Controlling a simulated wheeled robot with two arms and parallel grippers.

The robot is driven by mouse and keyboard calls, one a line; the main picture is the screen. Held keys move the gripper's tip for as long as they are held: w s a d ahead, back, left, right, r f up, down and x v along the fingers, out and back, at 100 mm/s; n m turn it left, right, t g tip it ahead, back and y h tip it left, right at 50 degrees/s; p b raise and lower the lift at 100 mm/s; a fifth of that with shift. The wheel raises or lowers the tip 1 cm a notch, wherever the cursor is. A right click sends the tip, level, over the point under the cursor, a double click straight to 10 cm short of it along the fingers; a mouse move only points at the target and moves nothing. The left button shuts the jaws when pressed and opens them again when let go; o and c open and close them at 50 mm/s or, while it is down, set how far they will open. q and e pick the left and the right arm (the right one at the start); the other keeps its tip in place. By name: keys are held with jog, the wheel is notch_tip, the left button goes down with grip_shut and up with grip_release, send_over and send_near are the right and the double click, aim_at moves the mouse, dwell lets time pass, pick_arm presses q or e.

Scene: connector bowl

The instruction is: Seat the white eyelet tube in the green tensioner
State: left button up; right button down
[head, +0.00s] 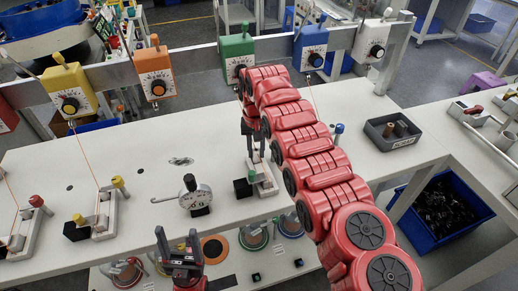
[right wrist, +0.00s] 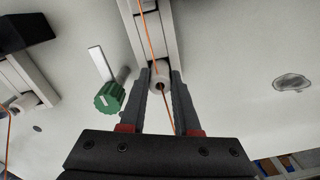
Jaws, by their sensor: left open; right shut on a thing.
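The green tensioner (head: 237,52) with its white dial face hangs on the rail at the back, partly hidden by my right arm. My right gripper (right wrist: 160,85) is shut on the white eyelet tube (right wrist: 160,74), at the end of a white channel-like fixture (right wrist: 158,28). An orange thread runs to the tube and out below it. I cannot tell whether the tube touches the fixture. In the head view, the right gripper (head: 254,150) is over the fixture below the green tensioner; the tube is hidden there. My left gripper (head: 181,250) is open and empty at the table's front edge.
A green knob (right wrist: 110,97) stands left of the right gripper. A round dial gauge (head: 195,198) stands on the table between the grippers. Yellow (head: 69,90), orange (head: 154,75) and blue (head: 311,47) tensioners hang nearby. A grey tray (head: 393,132) sits right of my arm.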

jog(key=shift+f+b, duration=0.4)
jog(key=shift+f, duration=0.45)
jog(key=c, duration=0.6)
grip_release()
jog(key=shift+s+a, duration=0.1)
jog(key=shift+o, duration=0.2)
jog(key=shift+d, duration=0.25)
jog(key=shift+a, duration=0.1)
